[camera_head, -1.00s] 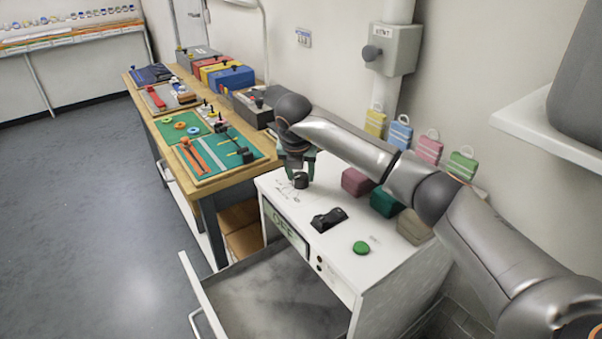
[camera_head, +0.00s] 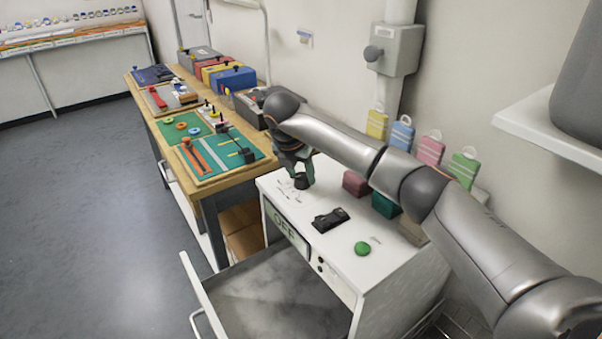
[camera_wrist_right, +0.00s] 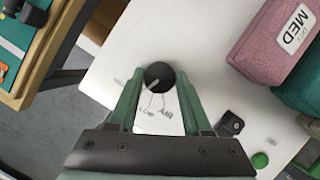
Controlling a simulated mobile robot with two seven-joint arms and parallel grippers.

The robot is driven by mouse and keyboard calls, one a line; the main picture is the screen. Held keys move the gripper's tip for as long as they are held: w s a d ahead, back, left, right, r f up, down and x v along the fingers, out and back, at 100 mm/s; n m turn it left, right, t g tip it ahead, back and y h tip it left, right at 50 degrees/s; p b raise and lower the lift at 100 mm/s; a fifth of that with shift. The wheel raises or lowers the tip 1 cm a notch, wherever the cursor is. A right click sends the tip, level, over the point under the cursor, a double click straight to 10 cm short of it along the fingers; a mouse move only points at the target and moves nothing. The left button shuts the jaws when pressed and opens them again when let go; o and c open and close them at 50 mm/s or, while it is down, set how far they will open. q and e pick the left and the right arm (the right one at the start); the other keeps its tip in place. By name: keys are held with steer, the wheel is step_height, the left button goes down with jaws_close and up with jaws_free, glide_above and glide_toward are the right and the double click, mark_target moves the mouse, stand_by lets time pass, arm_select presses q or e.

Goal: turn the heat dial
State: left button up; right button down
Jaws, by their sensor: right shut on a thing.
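The heat dial (camera_head: 301,182) is a round black knob on the far left of the white cabinet's top (camera_head: 300,217). It also shows in the right wrist view (camera_wrist_right: 159,75), with a pale pointer line towards the lower left and small printed labels, one reading LOW. The cabinet's front display (camera_head: 285,228) reads OFF. My right gripper (camera_head: 300,170) points down over the dial. In the right wrist view its green fingers (camera_wrist_right: 158,86) stand on either side of the dial and are shut on it. My left gripper is not in view.
A black switch (camera_head: 330,219) and a green button (camera_head: 362,248) sit on the cabinet top. A wooden workbench (camera_head: 235,176) with boards stands to the left.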

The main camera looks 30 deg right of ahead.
steer(key=shift+c, duration=1.7)
jaws_free()
steer(key=v, duration=1.2)
steer(key=shift+r+b, duration=0.3)
steer(key=shift+b, duration=0.1)
